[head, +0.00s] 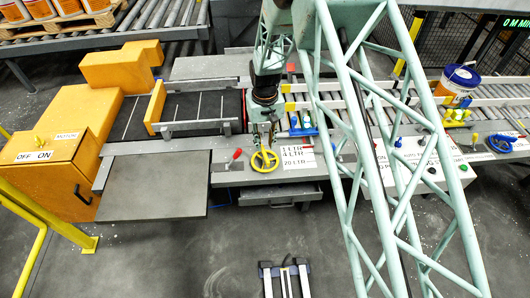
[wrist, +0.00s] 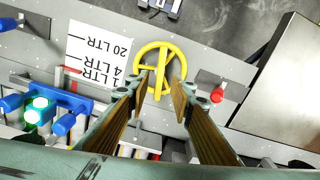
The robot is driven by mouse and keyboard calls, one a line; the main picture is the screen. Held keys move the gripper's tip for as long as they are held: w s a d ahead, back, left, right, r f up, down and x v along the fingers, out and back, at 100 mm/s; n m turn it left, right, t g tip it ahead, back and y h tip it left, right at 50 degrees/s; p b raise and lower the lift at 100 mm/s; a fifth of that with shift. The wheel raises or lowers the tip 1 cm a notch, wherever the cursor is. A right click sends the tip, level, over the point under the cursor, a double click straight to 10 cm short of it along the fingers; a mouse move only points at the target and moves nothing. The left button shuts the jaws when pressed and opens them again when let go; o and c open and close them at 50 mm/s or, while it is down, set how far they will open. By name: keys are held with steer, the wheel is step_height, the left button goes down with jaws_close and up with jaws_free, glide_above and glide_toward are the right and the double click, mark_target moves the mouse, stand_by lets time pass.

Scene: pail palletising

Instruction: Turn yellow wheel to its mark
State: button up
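The yellow wheel (head: 264,160) lies on the grey machine edge in the head view. In the wrist view the yellow wheel (wrist: 158,68) shows as a ring with a bar across it. A white label (head: 297,158) reading 1 LTR, 4 LTR and 20 LTR is beside it, with marks along its edge; it also shows in the wrist view (wrist: 98,50). My gripper (wrist: 160,92) is open, its two fingers apart on either side of the wheel's near part. I cannot tell whether they touch the rim.
A red-handled lever (wrist: 217,95) stands close to the wheel. Blue fittings with a lit green button (wrist: 39,103) are on the other side. A blue wheel (head: 501,143) is farther right.

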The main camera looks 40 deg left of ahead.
mark_target(265, 153)
steer(key=shift+f+p, duration=0.4)
steer(key=shift+f, duration=2.65)
jaws_close()
